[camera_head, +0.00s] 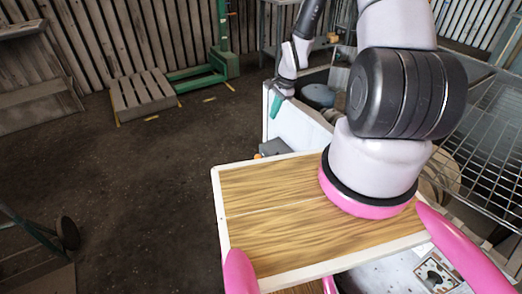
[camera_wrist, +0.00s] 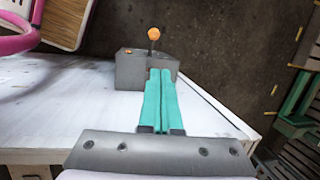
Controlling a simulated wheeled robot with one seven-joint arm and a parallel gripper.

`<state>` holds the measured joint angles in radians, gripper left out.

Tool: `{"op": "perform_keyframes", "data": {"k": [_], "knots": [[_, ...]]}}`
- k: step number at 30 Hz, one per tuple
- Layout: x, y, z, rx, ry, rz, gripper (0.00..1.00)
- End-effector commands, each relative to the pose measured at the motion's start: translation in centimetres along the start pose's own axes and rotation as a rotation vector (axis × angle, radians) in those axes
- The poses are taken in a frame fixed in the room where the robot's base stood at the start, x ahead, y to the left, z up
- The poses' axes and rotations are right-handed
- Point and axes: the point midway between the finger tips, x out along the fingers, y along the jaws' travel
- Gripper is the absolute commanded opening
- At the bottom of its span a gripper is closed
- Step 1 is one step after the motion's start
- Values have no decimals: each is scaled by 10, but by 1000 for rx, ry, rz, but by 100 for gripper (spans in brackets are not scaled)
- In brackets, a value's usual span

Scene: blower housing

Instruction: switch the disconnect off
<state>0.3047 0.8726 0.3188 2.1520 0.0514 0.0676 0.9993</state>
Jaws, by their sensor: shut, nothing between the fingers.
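The disconnect appears to be a grey box (camera_wrist: 130,72) at the far edge of a white surface in the wrist view. An orange ball (camera_wrist: 154,34) on a short thin stem stands out beyond its far side, and a small orange spot (camera_wrist: 127,51) is on its top left. In the head view the grey box (camera_head: 275,147) shows small behind the wooden tray, with orange (camera_head: 257,156) at its lower left. My gripper (camera_wrist: 161,72) is shut and empty, its teal fingers overlapping the box's right part; contact cannot be told. It also shows in the head view (camera_head: 274,107), above the white housing.
The white housing (camera_head: 300,118) lies under and beside my gripper. A wooden tray (camera_head: 270,190) with a pale rim is in front, and a wire rack (camera_head: 490,130) is at right. A pallet (camera_head: 145,95) and green stand (camera_head: 222,62) are farther back. The dark floor at left is mostly clear.

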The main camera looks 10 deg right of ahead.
Motion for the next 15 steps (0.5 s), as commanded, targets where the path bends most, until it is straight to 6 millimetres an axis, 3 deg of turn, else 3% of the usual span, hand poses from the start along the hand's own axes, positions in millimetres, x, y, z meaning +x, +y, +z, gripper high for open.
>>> {"op": "perform_keyframes", "data": {"k": [1,3,6,15], "knots": [[17,6,2,29,-17,6,0],[32,10,4,59,-32,8,0],[44,14,6,85,-45,9,0],[48,15,6,93,-47,9,0]]}}
